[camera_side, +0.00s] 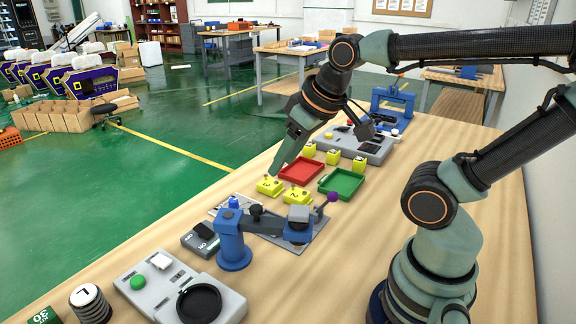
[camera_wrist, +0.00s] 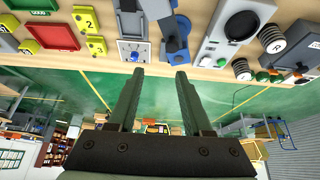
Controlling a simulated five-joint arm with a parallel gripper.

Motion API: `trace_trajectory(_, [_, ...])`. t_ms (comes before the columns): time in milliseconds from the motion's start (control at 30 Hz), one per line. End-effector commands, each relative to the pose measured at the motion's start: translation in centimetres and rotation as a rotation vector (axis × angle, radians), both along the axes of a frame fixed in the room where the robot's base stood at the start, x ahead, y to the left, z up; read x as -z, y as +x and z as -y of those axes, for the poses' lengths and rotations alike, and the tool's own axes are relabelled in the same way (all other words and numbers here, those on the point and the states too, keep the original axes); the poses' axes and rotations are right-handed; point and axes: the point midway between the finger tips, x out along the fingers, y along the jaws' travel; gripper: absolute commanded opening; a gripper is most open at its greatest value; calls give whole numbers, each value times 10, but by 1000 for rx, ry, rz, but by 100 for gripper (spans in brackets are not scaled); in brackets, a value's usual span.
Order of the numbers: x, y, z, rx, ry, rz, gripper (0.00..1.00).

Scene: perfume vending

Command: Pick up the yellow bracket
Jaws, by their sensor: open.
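The wrist view shows the bracket marked 2 (camera_wrist: 85,20) and another yellow bracket (camera_wrist: 96,46) at upper left, outside the jaws.
A red tray (camera_side: 301,182) and a green tray (camera_side: 341,196) lie behind the near brackets. A blue fixture (camera_side: 233,235) with a lever stands in front of them. A grey control box (camera_side: 155,309) is nearer. Another grey panel (camera_side: 374,153) stands behind.

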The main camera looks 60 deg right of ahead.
Motion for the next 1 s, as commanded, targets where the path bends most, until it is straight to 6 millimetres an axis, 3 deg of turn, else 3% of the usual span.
trace_trajectory(67, [0,0,0,0,0,0,50])
trace_trajectory(200, [0,0,0,0,0,0,100])
trace_trajectory(467, [0,0,0,0,-1,-2,100])
trace_trajectory(633, [-1,12,13,9,-17,-43,100])
trace_trajectory(833, [5,44,50,20,-47,-153,100])
trace_trajectory(1000, [20,71,90,21,-57,-250,100])
